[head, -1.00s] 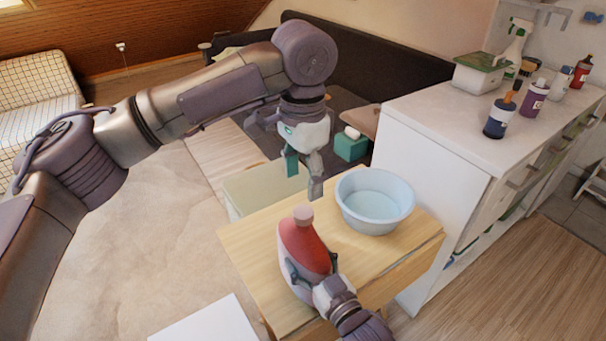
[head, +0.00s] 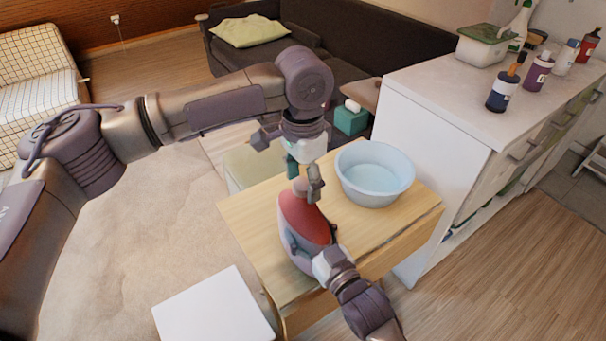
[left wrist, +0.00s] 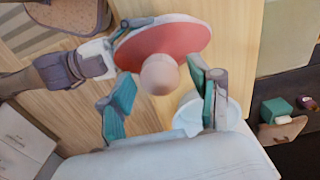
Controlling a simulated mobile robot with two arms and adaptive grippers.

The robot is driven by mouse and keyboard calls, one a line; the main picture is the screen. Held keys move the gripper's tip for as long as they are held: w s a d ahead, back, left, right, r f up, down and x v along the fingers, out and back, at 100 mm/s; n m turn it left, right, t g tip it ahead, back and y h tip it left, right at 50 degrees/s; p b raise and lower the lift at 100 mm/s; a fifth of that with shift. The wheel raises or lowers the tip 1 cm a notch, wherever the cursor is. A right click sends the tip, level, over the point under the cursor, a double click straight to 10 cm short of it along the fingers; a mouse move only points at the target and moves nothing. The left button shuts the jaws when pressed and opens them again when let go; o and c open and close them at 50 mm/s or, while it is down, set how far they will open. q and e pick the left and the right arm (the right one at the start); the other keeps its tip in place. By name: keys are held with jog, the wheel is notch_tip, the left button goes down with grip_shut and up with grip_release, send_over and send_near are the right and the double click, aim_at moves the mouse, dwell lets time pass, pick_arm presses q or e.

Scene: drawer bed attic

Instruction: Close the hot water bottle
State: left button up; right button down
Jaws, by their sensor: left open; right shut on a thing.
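The red hot water bottle (head: 303,218) stands on the wooden table, and its red body also shows in the left wrist view (left wrist: 165,38). Its pale pink round top (left wrist: 159,74) lies between the spread fingers in the left wrist view; the fingers hide most of it in the head view. My left gripper (head: 304,182) is open at the top of the bottle, its teal-padded fingers on either side and apart from the top. My right gripper (head: 327,262) is shut on the lower side of the bottle and also shows in the left wrist view (left wrist: 112,48).
A light blue basin (head: 374,180) stands on the table (head: 250,232) just right of the bottle. A white cabinet (head: 440,95) with several bottles is at the right. A teal tissue box (head: 350,121) lies behind the table. A white board (head: 213,310) is at the front left.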

pick_arm(q)
grip_shut()
jog(key=shift+o, duration=0.8)
grip_release()
jog(key=shift+r, duration=0.15)
notch_tip(320, 180, up, 12)
pick_arm(e)
grip_release()
